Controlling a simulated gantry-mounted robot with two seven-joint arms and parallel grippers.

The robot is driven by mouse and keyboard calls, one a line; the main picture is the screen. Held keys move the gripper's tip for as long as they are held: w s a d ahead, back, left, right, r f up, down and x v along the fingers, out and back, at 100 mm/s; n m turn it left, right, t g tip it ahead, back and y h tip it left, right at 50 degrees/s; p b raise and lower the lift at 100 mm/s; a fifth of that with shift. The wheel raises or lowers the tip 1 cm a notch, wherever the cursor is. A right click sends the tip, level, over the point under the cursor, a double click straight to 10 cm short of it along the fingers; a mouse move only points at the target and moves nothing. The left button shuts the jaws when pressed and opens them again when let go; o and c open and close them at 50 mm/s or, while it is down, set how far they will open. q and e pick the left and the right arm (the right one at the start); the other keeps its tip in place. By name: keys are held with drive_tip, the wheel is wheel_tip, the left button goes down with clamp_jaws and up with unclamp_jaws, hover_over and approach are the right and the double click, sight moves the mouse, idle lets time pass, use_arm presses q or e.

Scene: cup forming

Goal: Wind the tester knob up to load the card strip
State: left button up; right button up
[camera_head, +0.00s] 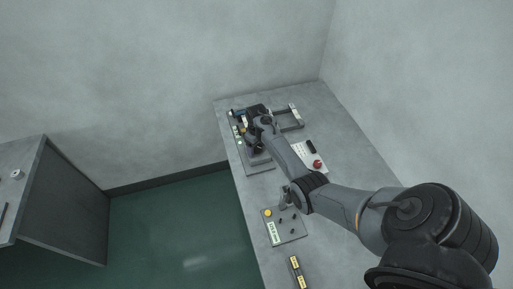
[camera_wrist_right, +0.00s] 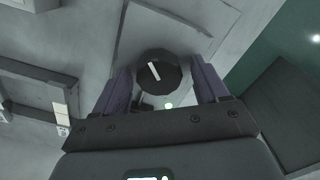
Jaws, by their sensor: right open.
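The tester knob (camera_wrist_right: 160,74) is a dark, many-sided disc with a white pointer line, near the top middle of the right wrist view. My right gripper (camera_wrist_right: 158,66) is open, with one purple-grey finger on each side of the knob. I cannot tell whether either finger touches it. In the head view, my right arm reaches to the far end of the bench, where its dark gripper (camera_head: 241,119) is over the equipment and hides the knob. The card strip cannot be made out for certain. My left gripper is not in view.
On the grey bench (camera_head: 325,100) are a dark frame (camera_head: 290,118), a white panel with a red button (camera_head: 318,164), a plate with a yellow button (camera_head: 268,212) and a yellow-labelled block (camera_head: 296,270). Walls stand behind and right of the bench. Another table (camera_head: 28,160) stands at left.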

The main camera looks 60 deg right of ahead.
drive_tip(key=c, duration=1)
drive_tip(key=shift+r+m+p, duration=0.15)
drive_tip(key=shift+m+p, duration=0.95)
drive_tip(key=shift+p, duration=0.15)
drive_tip(key=shift+m+p, duration=0.65)
drive_tip(key=shift+m, duration=0.35)
drive_tip(key=shift+d+m+p, duration=0.1)
drive_tip(key=shift+m+p, duration=0.25)
drive_tip(key=shift+m, duration=0.35)
drive_tip(key=shift+f, duration=0.2)
drive_tip(key=o, duration=1)
